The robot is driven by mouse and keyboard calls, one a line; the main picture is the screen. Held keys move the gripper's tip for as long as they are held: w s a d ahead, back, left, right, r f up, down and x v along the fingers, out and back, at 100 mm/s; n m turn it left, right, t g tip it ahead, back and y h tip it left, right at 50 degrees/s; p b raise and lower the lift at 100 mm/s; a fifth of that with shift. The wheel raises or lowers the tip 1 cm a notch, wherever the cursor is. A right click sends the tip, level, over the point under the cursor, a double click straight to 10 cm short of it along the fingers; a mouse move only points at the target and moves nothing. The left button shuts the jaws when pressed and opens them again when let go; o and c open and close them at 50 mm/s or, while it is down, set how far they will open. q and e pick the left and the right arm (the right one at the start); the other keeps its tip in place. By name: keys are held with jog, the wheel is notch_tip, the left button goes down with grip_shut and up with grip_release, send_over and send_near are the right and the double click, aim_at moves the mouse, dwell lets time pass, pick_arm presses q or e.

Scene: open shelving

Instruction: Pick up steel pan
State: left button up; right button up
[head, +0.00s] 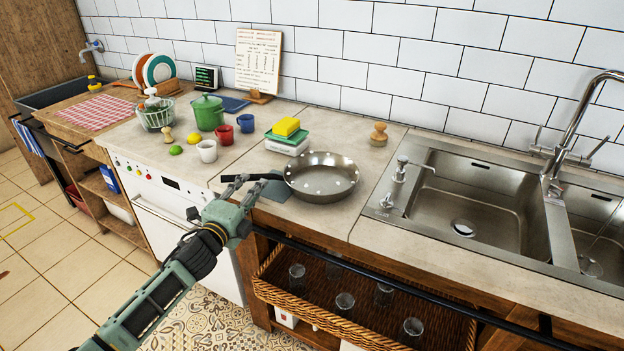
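The steel pan (322,178) is a round, shallow, shiny pan resting on the light counter near its front edge, left of the sink. A dark bar, which looks like its handle, reaches left from the rim toward the counter's front edge. My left gripper (243,187) is at this bar, left of the pan's bowl. The fingers are small and dark here, and they overlap the bar, so I cannot tell whether they are closed on it. My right gripper is not in view.
White (207,151), red (224,134) and blue (246,123) mugs stand to the left. The sink (468,196) is at right. A wicker tray (364,337) with several glasses is below the counter.

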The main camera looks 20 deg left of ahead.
aim_at(263, 175)
pick_arm(q)
jog(key=w+p, duration=0.1)
jog(key=w, duration=0.5)
jog(key=shift+r, duration=0.2)
jog(key=shift+w+f, duration=0.1)
jog(key=shift+w, duration=0.25)
grip_shut()
jog(key=shift+a, duration=0.1)
